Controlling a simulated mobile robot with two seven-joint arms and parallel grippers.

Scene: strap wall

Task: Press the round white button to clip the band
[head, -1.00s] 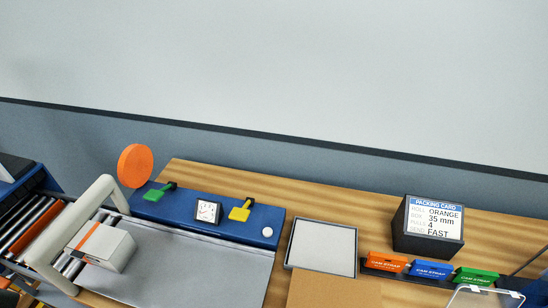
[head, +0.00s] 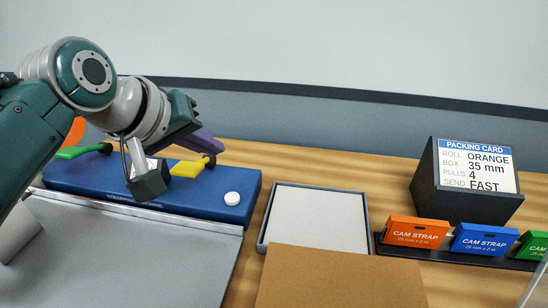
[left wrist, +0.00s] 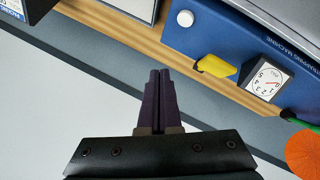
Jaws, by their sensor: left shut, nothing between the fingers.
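The round white button (head: 232,199) sits at the right end of the blue strapping machine (head: 90,181). In the left wrist view the button (left wrist: 185,18) lies beyond the fingertips and slightly to the right. My left gripper (head: 210,146) has shut purple fingers with nothing between them, above the back of the machine, behind and left of the button. Its fingers (left wrist: 160,75) are pressed together in the left wrist view and apart from the button. The orange roll (head: 75,132) is mostly behind my arm. The strapped box is mostly hidden. My right gripper is not in view.
A yellow lever (head: 189,169), a green lever (head: 75,152) and a dial (left wrist: 267,81) are on the machine. A grey-rimmed tray (head: 318,215) stands to its right. The packing card stand (head: 465,203) and cam strap boxes (head: 417,232) are farther right.

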